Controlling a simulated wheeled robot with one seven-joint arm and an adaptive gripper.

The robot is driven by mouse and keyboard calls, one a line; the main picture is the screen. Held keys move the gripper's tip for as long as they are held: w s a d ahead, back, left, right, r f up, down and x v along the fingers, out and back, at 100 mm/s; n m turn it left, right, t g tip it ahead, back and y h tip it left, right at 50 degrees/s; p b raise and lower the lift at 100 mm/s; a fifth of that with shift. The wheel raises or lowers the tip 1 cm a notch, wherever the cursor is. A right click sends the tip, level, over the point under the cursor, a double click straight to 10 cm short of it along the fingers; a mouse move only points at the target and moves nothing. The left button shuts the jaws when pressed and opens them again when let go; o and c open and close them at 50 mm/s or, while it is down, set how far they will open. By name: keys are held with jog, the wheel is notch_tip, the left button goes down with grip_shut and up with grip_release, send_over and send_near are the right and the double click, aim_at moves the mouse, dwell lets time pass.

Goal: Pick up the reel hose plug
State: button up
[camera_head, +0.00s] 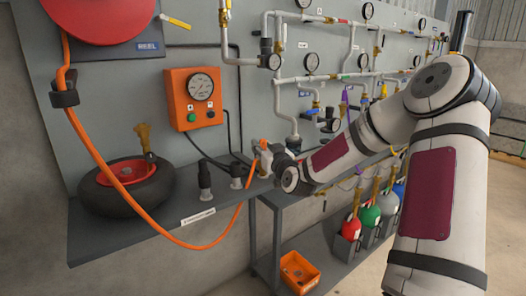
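The orange reel hose (105,165) runs down from the red reel (100,15), through a black guide on the wall panel. It sags past the front edge of the shelf and rises to an orange end piece (262,143), which looks like its plug. My gripper (266,156) is at this end, reached in from the right. The gripper is small and partly hidden by my own wrist. The fingers and their contact with the plug cannot be made out.
A tyre with a red hub (125,188) lies on the grey shelf (150,235). Two black upright fittings (204,181) stand near my gripper. An orange gauge box (194,98) and piping are on the panel behind. An orange bin (299,272) and several coloured bottles (369,216) sit lower.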

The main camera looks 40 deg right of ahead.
grip_shut()
jog(key=shift+r, duration=0.15)
